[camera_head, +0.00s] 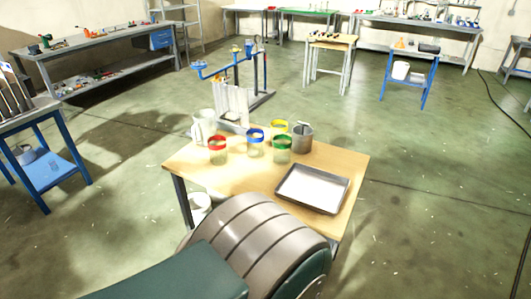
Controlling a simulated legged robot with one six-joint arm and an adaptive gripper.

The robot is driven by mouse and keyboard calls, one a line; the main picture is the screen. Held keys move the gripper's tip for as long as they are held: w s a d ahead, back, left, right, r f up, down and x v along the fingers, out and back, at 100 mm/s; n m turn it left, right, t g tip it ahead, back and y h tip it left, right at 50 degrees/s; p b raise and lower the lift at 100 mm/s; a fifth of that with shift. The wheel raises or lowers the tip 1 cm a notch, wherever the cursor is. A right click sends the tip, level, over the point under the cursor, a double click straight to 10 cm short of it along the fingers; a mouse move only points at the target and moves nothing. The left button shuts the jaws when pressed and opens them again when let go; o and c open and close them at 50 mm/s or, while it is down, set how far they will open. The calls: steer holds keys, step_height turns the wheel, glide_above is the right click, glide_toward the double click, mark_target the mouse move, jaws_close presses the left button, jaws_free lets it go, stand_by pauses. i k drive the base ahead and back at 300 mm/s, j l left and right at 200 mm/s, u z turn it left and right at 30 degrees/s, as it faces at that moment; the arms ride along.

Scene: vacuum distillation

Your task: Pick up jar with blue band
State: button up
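The jar with the blue band (256,144) stands upright on the wooden table (190,163) and is clear glass below its band. A red-banded jar (217,150) stands to its left. A green-banded jar (282,149) stands to its right, and a yellow-banded jar (279,128) is behind, near the table's far edge. A large part of my own body fills the bottom middle of the picture. My gripper cannot be made out in this view.
A metal tray with a pale inside (341,204) lies at the table's right front. A grey metal mug (302,138) and a whitish pitcher (203,125) flank the jars. A blue-and-white apparatus (232,98) stands just behind the table. Open green floor lies right.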

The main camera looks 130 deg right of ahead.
mark_target(255, 143)
steer(key=z, duration=4.65)
